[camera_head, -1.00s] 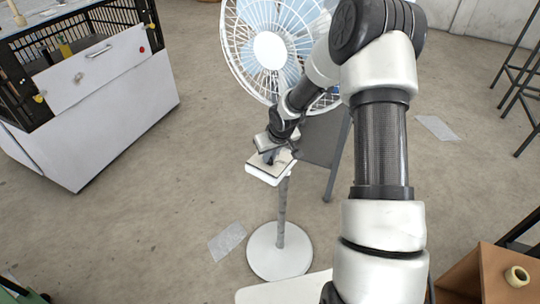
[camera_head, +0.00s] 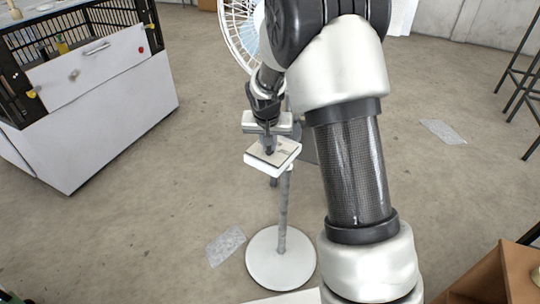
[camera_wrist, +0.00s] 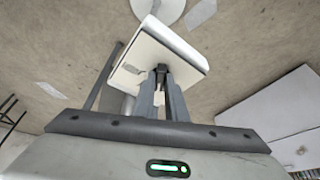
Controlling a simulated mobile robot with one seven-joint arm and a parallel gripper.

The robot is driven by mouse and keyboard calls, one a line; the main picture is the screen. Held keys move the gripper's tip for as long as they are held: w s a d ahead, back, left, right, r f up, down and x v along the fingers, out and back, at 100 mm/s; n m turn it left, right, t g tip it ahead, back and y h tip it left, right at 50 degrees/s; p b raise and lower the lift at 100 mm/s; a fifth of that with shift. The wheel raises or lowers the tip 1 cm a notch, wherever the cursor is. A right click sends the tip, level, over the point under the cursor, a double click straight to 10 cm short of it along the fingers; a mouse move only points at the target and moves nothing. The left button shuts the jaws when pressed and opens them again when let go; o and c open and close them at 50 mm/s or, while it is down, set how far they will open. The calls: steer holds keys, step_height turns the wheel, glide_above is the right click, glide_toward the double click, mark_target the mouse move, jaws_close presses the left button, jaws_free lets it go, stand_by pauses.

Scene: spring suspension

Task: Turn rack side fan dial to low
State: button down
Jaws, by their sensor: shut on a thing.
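The pedestal fan stands on a round white base (camera_head: 281,258) with a grey pole (camera_head: 284,215). A white control box (camera_head: 285,160) sits on the pole below the fan head (camera_head: 240,35), mostly hidden behind my arm. My gripper (camera_head: 269,150) points down at the top face of the box. In the wrist view the fingertips (camera_wrist: 162,76) close on a small dark dial (camera_wrist: 161,68) on the box (camera_wrist: 180,44). The fingers hide most of the dial, so I cannot read its setting.
A white cabinet (camera_head: 105,125) with black mesh sides stands at the left. A brown wooden box (camera_head: 505,270) is at the lower right, and dark stool legs (camera_head: 520,75) are at the right edge. The floor around the fan base is mostly clear, with flat translucent sheets (camera_head: 225,245).

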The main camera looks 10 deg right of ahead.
steer(key=m+b, duration=0.1)
steer(key=m, duration=0.1)
steer(key=shift+a+f+m+h+b, duration=0.1)
steer(key=shift+a+m+h+b, duration=0.1)
steer(key=shift+m+h+b, duration=0.15)
steer(key=shift+w+m+g+h+b, duration=0.1)
steer(key=shift+m+g+h+b, duration=0.35)
steer(key=shift+m, duration=1)
steer(key=shift+g, duration=0.25)
steer(key=c, duration=1.8)
jaws_free()
steer(key=shift+r, duration=0.2)
steer(key=p+v, duration=0.2)
steer(key=v, duration=1.5)
steer(key=shift+a, duration=0.3)
steer(key=shift+r, duration=0.1)
